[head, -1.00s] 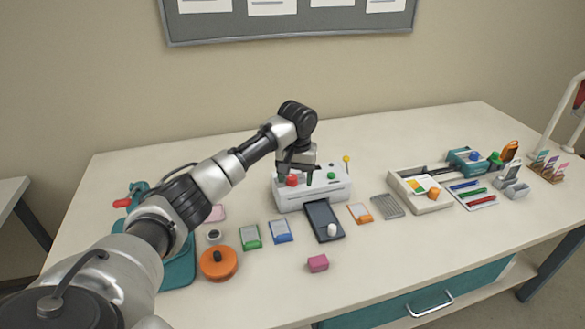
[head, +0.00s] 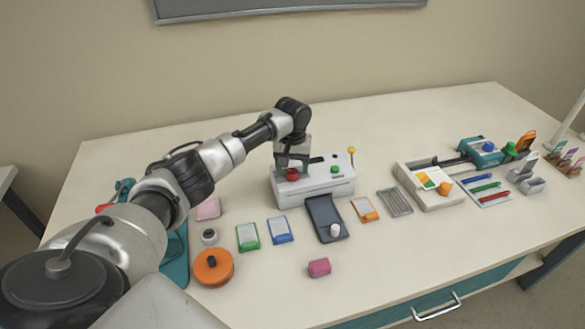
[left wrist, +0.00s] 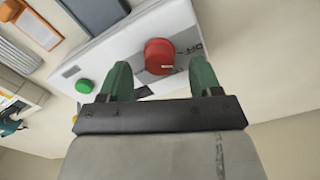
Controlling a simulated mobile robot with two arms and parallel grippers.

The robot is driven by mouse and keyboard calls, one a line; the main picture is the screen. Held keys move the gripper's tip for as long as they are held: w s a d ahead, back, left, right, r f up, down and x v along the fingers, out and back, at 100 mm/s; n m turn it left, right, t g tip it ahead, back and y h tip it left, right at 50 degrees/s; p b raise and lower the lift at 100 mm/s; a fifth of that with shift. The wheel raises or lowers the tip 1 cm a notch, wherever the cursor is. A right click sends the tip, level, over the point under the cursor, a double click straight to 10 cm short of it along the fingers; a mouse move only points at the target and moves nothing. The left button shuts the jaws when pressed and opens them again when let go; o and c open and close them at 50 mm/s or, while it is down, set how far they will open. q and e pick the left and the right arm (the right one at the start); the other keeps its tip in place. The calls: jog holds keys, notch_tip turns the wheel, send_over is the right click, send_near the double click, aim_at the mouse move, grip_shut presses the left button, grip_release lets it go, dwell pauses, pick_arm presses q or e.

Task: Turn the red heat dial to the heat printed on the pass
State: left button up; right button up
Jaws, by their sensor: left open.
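The red heat dial (head: 292,175) sits on top of the white laminator (head: 315,188), left of a green button (head: 335,169). My left gripper (head: 291,166) points down at the dial and is open. In the left wrist view the red dial (left wrist: 159,56) shows just beyond and between the two green fingertips (left wrist: 162,72), with gaps on both sides. Part of the printed scale shows beside it, with "OFF" legible. Several coloured cards lie in front, among them a green one (head: 248,237), a blue one (head: 280,230) and an orange one (head: 365,209). Their print is too small to read.
A dark tray (head: 326,218) with a white knob stands before the laminator. A yellow-tipped lever (head: 351,151) rises at its right rear. An orange round container (head: 213,267) and a pink block (head: 319,267) lie nearer. The table behind the laminator is clear.

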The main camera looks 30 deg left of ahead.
pick_arm(q)
jog(key=shift+f, duration=1.05)
jog(key=c, duration=0.9)
pick_arm(e)
jog(key=shift+w+a+r, duration=0.2)
jog(key=shift+w+a, duration=0.2)
jog(key=shift+w, duration=0.2)
